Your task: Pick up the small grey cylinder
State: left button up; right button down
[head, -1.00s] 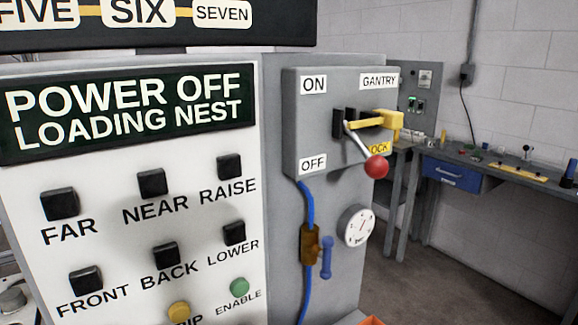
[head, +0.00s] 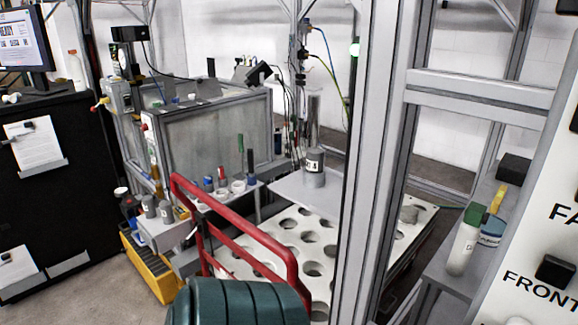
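Several grey cylinders are in the head view, and I cannot tell which one the task names. One grey cylinder (head: 314,170) with a white label stands upright on a flat grey plate (head: 285,191) in the middle. Two small grey cylinders (head: 150,206) stand side by side on a low stand at left. Neither of my grippers is in view.
A red tubular rail (head: 228,222) and a dark green ribbed object (head: 238,303) stand in front. A thick aluminium post (head: 365,160) cuts the view. A bottle (head: 465,240) stands on a shelf at right. A yellow crate (head: 150,270) is on the floor; the floor at lower left is clear.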

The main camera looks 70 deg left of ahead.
aim_at(314, 155)
jog(key=u, duration=2.2)
jog(key=j+z, duration=0.15)
jog(key=z, duration=0.3)
jog(key=j+z, duration=0.15)
jog(key=z, duration=0.35)
jog(key=k+j+z, duration=0.2)
jog(key=j, duration=0.2)
jog(key=k+j+z, duration=0.25)
jog(key=j, duration=0.15)
jog(key=k+j+z, duration=0.2)
jog(key=j, duration=0.15)
jog(key=k+j, duration=0.4)
jog(key=j, duration=0.25)
jog(key=i, duration=0.4)
